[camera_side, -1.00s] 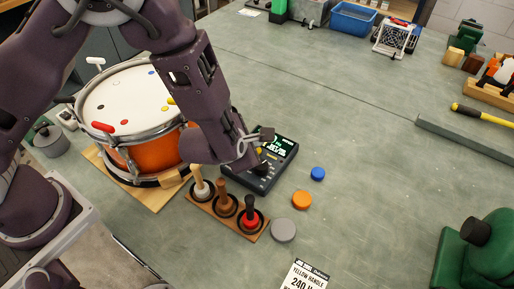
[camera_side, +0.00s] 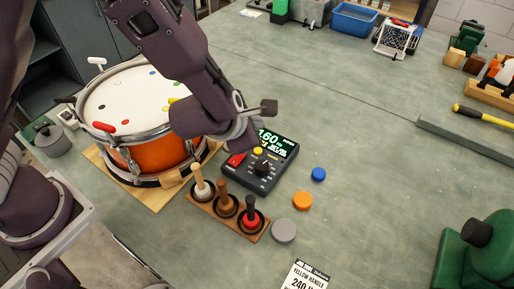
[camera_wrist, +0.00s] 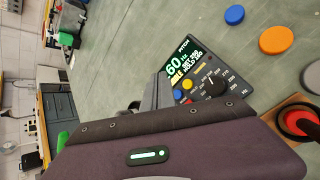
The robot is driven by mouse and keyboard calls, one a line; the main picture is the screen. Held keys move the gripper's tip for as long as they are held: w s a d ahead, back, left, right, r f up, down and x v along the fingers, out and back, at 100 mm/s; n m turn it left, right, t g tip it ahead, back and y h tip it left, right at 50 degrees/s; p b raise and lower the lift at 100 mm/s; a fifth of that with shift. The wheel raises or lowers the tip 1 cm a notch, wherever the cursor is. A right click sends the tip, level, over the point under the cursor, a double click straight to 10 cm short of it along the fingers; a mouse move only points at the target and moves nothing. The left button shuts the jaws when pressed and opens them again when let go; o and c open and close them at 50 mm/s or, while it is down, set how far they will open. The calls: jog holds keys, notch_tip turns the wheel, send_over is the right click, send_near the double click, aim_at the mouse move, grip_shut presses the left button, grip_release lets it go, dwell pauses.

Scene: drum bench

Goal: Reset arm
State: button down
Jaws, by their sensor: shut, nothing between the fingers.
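The fingers also show in the wrist view (camera_wrist: 160,92), next to the box's lit screen (camera_wrist: 184,63). My forearm covers part of the drum (camera_side: 158,152).
A wooden rack (camera_side: 212,208) holds white-, brown- and red-headed tools in front of the box. Blue (camera_side: 318,174), orange (camera_side: 302,201) and grey (camera_side: 284,230) discs lie to its right. A yellow-handled hammer (camera_side: 484,114) lies far right. The bench middle is clear.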

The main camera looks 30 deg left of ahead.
jog(key=s+a+r+n+y, duration=0.1)
jog(key=s+a+r+n, duration=0.1)
jog(key=a+r+n, duration=0.2)
jog(key=s+a+r+n+g+y, duration=0.1)
jog(key=s+a+r+n, duration=0.1)
jog(key=a+r+n, duration=0.2)
jog(key=s+a+r+n+y, duration=0.1)
jog(key=s+a+r+n, duration=0.2)
jog(key=a+n, duration=0.4)
jog(key=shift+a+r+n+g, duration=0.2)
jog(key=shift+r+n, duration=0.2)
jog(key=shift+n, duration=0.65)
jog(key=shift+a+r+n+g, duration=0.2)
jog(key=shift+r+n, duration=0.2)
jog(key=shift+n, duration=0.65)
jog(key=s+a+r+n+g, duration=0.1)
jog(key=s+a+r+n, duration=0.1)
jog(key=s+n, duration=0.45)
jog(key=s+a+r+n+g, duration=0.1)
jog(key=s+a+n, duration=0.1)
jog(key=s+n, duration=0.45)
jog(key=s+d+r+n+h, duration=0.2)
jog(key=s+d+n+h, duration=0.2)
jog(key=n, duration=0.7)
jog(key=shift+s+d+n, duration=0.3)
jog(key=shift+s+d, duration=0.2)
jog(key=shift+s, duration=0.05)
jog(key=shift+r, duration=0.1)
